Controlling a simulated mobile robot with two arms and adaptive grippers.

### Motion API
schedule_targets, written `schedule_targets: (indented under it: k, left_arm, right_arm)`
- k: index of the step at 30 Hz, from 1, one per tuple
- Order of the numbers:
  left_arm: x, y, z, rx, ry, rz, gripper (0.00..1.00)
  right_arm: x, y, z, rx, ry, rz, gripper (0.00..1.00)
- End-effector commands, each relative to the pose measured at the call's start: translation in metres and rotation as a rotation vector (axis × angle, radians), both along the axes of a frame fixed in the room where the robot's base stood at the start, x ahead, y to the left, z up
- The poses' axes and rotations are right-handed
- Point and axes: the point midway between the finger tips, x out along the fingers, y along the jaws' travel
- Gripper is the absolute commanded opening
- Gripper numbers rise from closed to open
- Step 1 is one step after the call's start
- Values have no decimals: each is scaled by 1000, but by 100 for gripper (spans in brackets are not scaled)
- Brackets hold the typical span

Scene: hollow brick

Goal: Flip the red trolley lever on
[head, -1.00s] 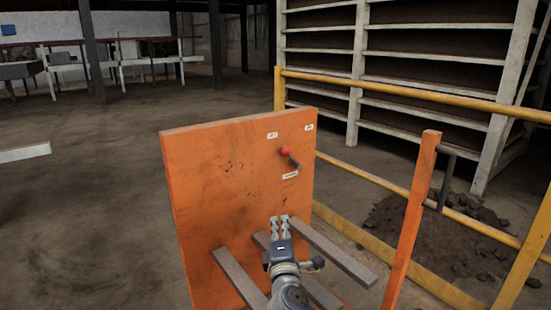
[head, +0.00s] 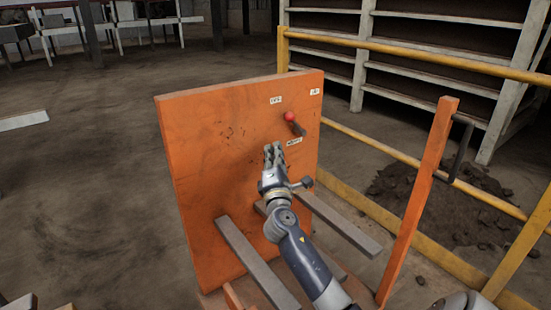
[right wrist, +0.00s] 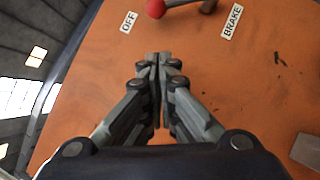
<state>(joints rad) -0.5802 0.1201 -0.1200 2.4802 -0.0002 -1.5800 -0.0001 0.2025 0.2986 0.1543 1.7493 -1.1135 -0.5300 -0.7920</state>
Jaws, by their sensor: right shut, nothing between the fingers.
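The trolley's upright orange panel (head: 225,170) carries a lever with a red ball knob (head: 289,117) and a short dark arm (head: 299,130). The knob is on the upper left end of the lever, between the OFF label (head: 276,100) and the BRAKE label (head: 294,141). In the right wrist view the red knob (right wrist: 156,9) is cut by the top edge. My right gripper (head: 273,147) is shut and empty, below and left of the knob, apart from it. Its closed fingertips show in the right wrist view (right wrist: 158,58). My left gripper is not in view.
Grey bars (head: 250,255) stick out from the panel's lower part. An orange post (head: 420,200) with a dark handle stands to the right. A yellow railing (head: 400,50) and a dirt heap (head: 440,200) lie behind.

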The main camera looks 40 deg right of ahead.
Motion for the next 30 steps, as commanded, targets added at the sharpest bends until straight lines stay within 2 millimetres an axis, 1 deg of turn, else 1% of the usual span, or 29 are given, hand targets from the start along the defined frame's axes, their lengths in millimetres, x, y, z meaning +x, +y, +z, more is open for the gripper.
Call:
schedule_targets:
  k: [1, 4, 7, 8, 10, 12, 15, 19, 30]
  left_arm:
    - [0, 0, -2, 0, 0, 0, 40]
    - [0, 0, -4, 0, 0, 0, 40]
    - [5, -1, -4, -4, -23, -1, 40]
    - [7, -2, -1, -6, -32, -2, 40]
    - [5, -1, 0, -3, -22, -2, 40]
    - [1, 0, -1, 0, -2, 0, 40]
    - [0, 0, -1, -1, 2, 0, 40]
    - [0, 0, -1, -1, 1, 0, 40]
    - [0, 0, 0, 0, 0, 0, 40]
  right_arm:
    - [10, -7, 4, -2, -2, -1, 0]
    - [26, -20, 9, -1, -2, -1, 0]
    - [40, -31, 14, -1, -2, -1, 0]
    - [40, -36, 19, -3, -2, -2, 0]
    - [40, -46, 24, -3, 0, -2, 0]
    - [41, -53, 27, -1, 0, -1, 0]
    - [42, -59, 30, -1, 1, 0, 0]
    - [42, -63, 32, 1, 0, 1, 0]
    - [42, -63, 32, 2, 0, 0, 0]
